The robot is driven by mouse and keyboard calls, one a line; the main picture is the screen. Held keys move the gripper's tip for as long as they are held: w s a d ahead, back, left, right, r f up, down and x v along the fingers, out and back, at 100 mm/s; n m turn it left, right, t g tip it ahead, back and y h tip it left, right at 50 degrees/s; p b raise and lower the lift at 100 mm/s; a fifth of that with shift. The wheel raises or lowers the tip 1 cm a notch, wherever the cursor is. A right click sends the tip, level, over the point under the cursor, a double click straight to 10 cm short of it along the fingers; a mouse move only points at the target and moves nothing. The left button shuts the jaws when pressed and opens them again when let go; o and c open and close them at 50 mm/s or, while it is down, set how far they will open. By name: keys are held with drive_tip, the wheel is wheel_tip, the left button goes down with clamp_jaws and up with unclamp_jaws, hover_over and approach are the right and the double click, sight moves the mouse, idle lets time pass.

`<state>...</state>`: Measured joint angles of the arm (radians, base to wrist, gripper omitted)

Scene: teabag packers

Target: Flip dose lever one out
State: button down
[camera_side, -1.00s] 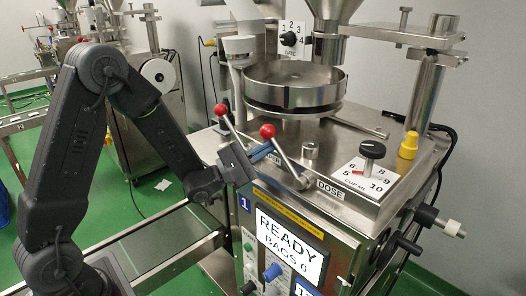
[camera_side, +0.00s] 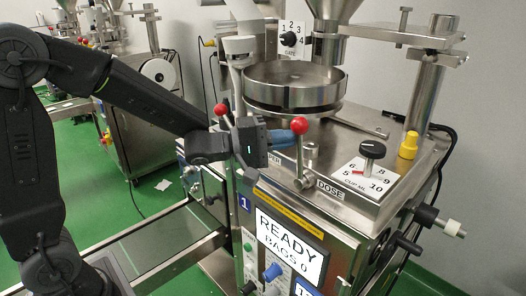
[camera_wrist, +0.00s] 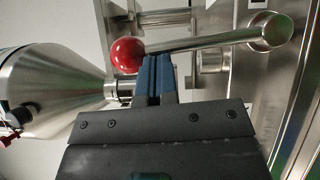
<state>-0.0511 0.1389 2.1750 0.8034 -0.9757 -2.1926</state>
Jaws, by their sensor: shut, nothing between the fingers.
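The dose lever (camera_side: 301,157) is a metal rod with a red ball knob (camera_side: 299,126), on a pivot beside the DOSE label (camera_side: 330,189). It stands about upright. My gripper (camera_side: 296,128) is shut with nothing between its blue fingers, and its tips are at the lever's left side just below the knob. In the wrist view the shut fingers (camera_wrist: 155,78) reach the lever rod (camera_wrist: 205,43) right by the red knob (camera_wrist: 127,54). I cannot tell whether they touch it. A blue "1" plate (camera_side: 244,204) is on the machine's front corner.
A second red-knobbed lever (camera_side: 221,109) stands to the left, close behind my wrist. A round steel pan (camera_side: 294,97) is behind. A cup dial (camera_side: 372,150) and a yellow cap (camera_side: 409,145) are to the right. The display (camera_side: 289,245) reads READY, BAGS 0.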

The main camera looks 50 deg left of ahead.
drive_tip(key=shift+d+r, duration=0.15)
drive_tip(key=shift+d, duration=0.4)
drive_tip(key=shift+d+r, duration=0.1)
drive_tip(key=shift+d, duration=0.05)
drive_tip(key=w+a+v, duration=0.1)
drive_tip(key=a+v, duration=0.1)
drive_tip(key=v, duration=1.1)
drive_tip(key=shift+w+a+r, duration=0.25)
drive_tip(key=shift+w, duration=0.05)
drive_tip(key=shift+w, duration=0.1)
